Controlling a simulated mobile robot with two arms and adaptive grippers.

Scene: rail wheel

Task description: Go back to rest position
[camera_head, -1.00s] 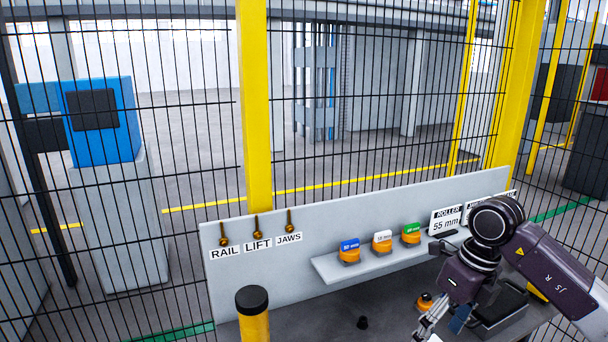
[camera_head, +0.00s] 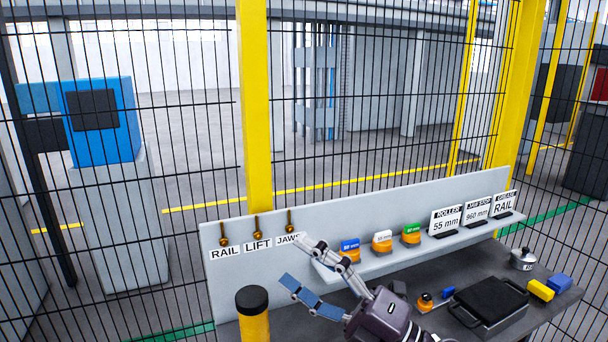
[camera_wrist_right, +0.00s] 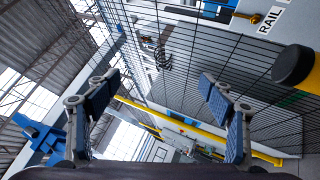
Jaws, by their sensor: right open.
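My right gripper (camera_head: 301,268) is in front of the grey panel in the head view, left of the shelf with the coloured rollers. Its two blue-padded fingers are spread apart and nothing is between them. In the right wrist view the open fingers (camera_wrist_right: 160,90) frame the mesh fence and the hall beyond. The right gripper covers part of the JAWS label (camera_head: 287,239). My left gripper does not show in either view.
A grey shelf (camera_head: 372,268) holds orange rollers with blue, white and green tops. A black case (camera_head: 490,300), a yellow block (camera_head: 540,290) and a blue block (camera_head: 560,283) lie on the dark table. A black-capped yellow post (camera_head: 253,315) stands left of my gripper. Mesh fence closes off the back.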

